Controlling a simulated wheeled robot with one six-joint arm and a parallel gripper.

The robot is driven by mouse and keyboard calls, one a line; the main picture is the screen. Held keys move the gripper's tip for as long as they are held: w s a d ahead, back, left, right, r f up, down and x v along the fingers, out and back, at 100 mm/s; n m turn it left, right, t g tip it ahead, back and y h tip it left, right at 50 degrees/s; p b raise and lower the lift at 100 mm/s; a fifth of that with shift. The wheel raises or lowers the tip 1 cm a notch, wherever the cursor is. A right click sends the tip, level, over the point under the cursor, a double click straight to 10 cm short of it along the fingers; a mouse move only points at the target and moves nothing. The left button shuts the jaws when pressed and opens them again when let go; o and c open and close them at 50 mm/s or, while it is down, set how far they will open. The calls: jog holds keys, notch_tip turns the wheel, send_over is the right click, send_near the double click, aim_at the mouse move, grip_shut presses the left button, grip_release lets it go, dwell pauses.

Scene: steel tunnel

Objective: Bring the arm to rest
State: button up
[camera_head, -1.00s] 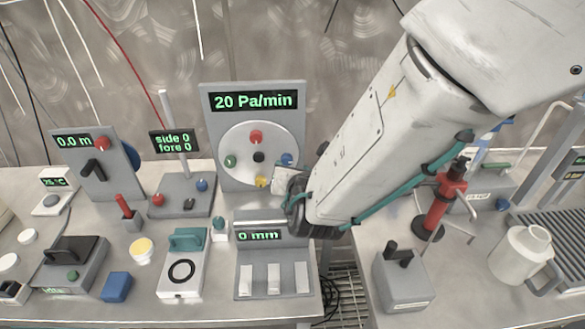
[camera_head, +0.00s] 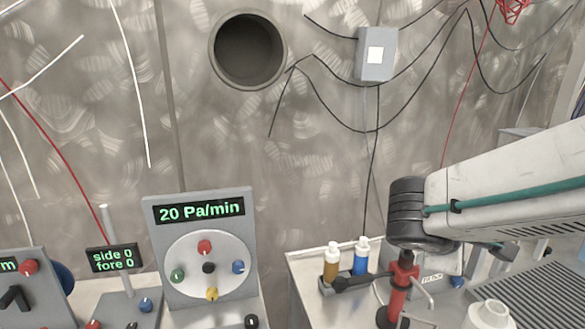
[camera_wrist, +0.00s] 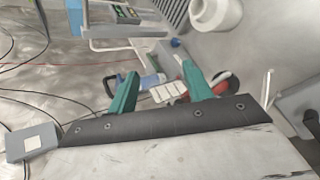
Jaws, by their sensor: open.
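My arm (camera_head: 520,205) reaches in from the right edge in the head view, with its dark joint (camera_head: 408,212) above the right bench. My gripper shows in the wrist view (camera_wrist: 162,88) with its two teal fingers spread apart and nothing held between them. Bench items show beyond the fingers, out of their grasp. In the head view the fingers are not clearly visible; the arm hides that area.
A red stand (camera_head: 398,290) is just below the dark joint. Brown (camera_head: 331,264) and blue (camera_head: 361,258) bottles stand left of it. A white jug (camera_head: 488,315) is at the lower right. The dial panel (camera_head: 154,250) stands left. The wall carries cables and a grey box (camera_head: 376,54).

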jog(key=s+d+m+g+y, duration=0.2)
jog(key=s+d+m+g, duration=0.15)
jog(key=s+m, duration=0.4)
jog(key=s+a+m+y, duration=0.2)
jog(key=s+a+y, duration=0.1)
jog(key=s, duration=0.2)
jog(key=s+a+m+g+y, duration=0.1)
jog(key=s+a+m+y, duration=0.1)
jog(key=s, duration=0.3)
jog(key=shift+a+y, duration=0.5)
jog(key=shift+y, duration=0.3)
jog(key=shift+s+f, duration=0.1)
